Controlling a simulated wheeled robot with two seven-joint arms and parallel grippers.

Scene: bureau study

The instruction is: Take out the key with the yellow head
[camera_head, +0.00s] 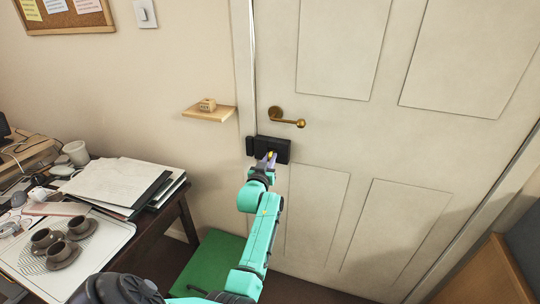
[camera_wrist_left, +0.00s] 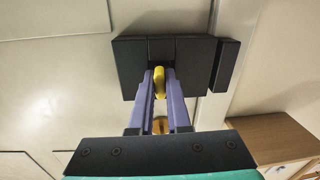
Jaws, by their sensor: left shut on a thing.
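The key with the yellow head (camera_wrist_left: 159,82) is between the fingers of my left gripper (camera_wrist_left: 159,84) in the left wrist view. My left gripper is shut on the yellow head, right in front of the black lock box (camera_wrist_left: 130,66) on the door. The key's shaft is hidden, so I cannot tell how far it sits in the lock. In the head view my left gripper (camera_head: 268,158) reaches the black lock box (camera_head: 274,149) below the brass door handle (camera_head: 288,118). My right gripper is not in view.
The pale panelled door (camera_head: 340,130) is shut. A small wooden shelf (camera_head: 209,114) with a little block is on the wall at left. A desk with papers (camera_head: 118,182) and a tray (camera_head: 105,243) with brown cups stands at the left.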

